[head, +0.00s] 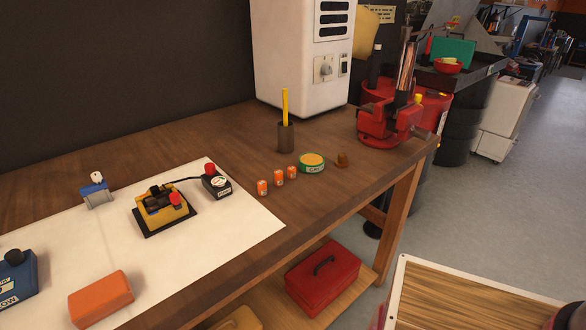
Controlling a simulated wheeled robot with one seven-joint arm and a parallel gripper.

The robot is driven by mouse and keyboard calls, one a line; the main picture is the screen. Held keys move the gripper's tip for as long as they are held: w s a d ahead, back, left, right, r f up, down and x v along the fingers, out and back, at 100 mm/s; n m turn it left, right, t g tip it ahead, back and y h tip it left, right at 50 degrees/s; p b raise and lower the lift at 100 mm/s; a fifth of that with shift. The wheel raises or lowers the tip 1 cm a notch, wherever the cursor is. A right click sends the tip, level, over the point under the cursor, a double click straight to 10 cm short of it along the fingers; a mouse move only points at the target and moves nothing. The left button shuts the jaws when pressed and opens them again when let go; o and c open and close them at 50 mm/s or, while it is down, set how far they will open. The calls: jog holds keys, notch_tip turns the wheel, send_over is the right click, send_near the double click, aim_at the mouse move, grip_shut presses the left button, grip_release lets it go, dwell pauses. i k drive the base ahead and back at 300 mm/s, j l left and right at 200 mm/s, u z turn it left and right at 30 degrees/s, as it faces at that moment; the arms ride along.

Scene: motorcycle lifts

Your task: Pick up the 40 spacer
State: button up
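Several small things stand along the front edge of the wooden workbench, including three small orange blocks with pale markings: a left one (262,187), a middle one (279,178) and a right one (292,172). They look like the spacers, but their markings are too small to read, so I cannot tell which is the 40. They stand close together in a slanting row, just off the white sheet. My gripper is not in view.
Right of the blocks are a green-rimmed tin (312,163), a small brown piece (342,160) and a red vise (390,120). A brown cup (285,136) with a yellow stick stands behind. A yellow device (162,208) sits on the white sheet (235,232). A red toolbox (322,278) lies below.

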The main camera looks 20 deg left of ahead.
aim_at(278, 178)
jog(key=u, duration=1.5)
jog(key=i+j+z, duration=0.15)
jog(key=z, duration=0.25)
